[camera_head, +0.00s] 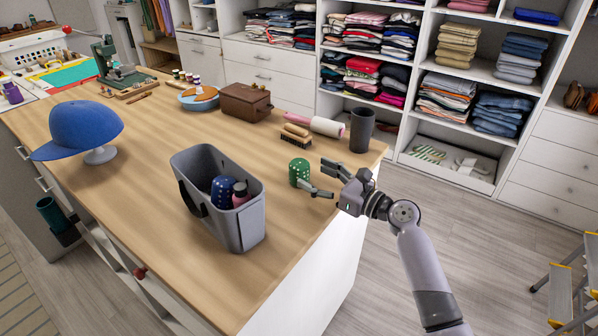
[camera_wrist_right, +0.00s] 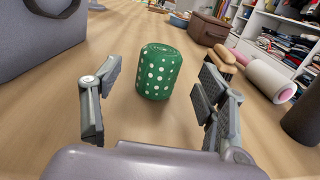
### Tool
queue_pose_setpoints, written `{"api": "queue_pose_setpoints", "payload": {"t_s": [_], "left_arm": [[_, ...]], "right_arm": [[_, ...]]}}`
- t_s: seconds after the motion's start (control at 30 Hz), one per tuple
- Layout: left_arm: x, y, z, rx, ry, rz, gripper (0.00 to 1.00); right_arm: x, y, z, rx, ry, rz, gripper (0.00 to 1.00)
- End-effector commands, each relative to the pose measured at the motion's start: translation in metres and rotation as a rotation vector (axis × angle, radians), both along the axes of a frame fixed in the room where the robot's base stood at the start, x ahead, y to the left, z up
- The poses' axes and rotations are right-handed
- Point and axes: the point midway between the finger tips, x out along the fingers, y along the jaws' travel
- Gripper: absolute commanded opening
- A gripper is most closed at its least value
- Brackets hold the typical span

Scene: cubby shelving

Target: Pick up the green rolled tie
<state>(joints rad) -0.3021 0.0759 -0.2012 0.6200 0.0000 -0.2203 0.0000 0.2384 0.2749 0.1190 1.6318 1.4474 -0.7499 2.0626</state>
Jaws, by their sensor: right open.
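The green rolled tie (camera_head: 299,172) with white dots stands upright on the wooden table, right of the grey bin. It also shows in the right wrist view (camera_wrist_right: 159,72), ahead of the fingers and roughly centred between them. My right gripper (camera_head: 326,178) is open and empty, low over the table close to the tie's right side. Its spread fingers show in the right wrist view (camera_wrist_right: 152,105), and I see no contact with the tie. My left gripper is not in view.
The grey bin (camera_head: 240,225) holds a blue dotted roll (camera_head: 223,190) and a dark pink-toned item. Behind the tie are a brush (camera_head: 296,137), a pink-ended roll (camera_head: 327,126) and a dark cup (camera_head: 361,131). The table's right edge is near my gripper. Bare wood surrounds the tie.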

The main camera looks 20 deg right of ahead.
Motion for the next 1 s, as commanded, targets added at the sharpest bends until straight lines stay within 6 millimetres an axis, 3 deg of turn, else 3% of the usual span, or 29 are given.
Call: {"api": "queue_pose_setpoints", "payload": {"t_s": [0.17,0.5,0.8,1.0], "left_arm": [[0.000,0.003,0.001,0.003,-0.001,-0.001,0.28],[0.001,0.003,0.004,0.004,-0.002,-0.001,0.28],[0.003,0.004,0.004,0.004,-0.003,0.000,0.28],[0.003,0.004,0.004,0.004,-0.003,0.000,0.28]], "right_arm": [[0.009,0.007,0.001,0.000,0.000,0.001,0.67],[0.048,0.029,0.005,0.000,0.000,0.000,0.67],[0.051,0.032,0.004,-0.001,0.001,0.000,0.67],[0.051,0.032,0.004,-0.001,0.001,0.000,0.54]]}}
